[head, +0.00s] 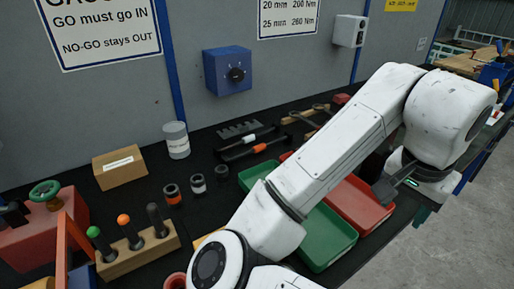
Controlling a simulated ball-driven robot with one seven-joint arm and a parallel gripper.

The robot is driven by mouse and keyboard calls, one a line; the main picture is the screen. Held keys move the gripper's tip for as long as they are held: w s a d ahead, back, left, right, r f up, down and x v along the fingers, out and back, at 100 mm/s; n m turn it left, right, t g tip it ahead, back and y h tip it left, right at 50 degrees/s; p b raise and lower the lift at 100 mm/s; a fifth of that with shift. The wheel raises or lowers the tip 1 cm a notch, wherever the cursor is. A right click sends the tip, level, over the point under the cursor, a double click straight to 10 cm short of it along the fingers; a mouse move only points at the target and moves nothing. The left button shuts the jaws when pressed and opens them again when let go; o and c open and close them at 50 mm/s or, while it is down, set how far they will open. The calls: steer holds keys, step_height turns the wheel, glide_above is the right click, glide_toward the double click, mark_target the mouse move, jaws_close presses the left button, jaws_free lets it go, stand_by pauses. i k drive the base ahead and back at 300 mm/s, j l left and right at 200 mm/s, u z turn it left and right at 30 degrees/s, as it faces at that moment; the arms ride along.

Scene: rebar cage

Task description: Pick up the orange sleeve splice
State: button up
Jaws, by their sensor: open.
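The orange sleeve splice (173,195) is a short black cylinder with an orange band, standing upright on the black bench top left of centre. It is the leftmost of a row of three; beside it stand a white-banded sleeve (197,184) and a darker sleeve (222,172). My gripper (384,190) is at the right, near the far right end of the red tray, well away from the sleeves. Its dark fingers are small in view and partly hidden, and nothing shows between them.
A green tray (326,262) and a red tray (374,222) lie between the sleeves and my gripper, partly covered by my arm. A wooden block with plug gauges (138,255), a wooden box (119,167) and a grey canister (176,140) stand around the sleeves.

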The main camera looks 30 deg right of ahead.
mark_target(288, 137)
steer(key=i, duration=1.45)
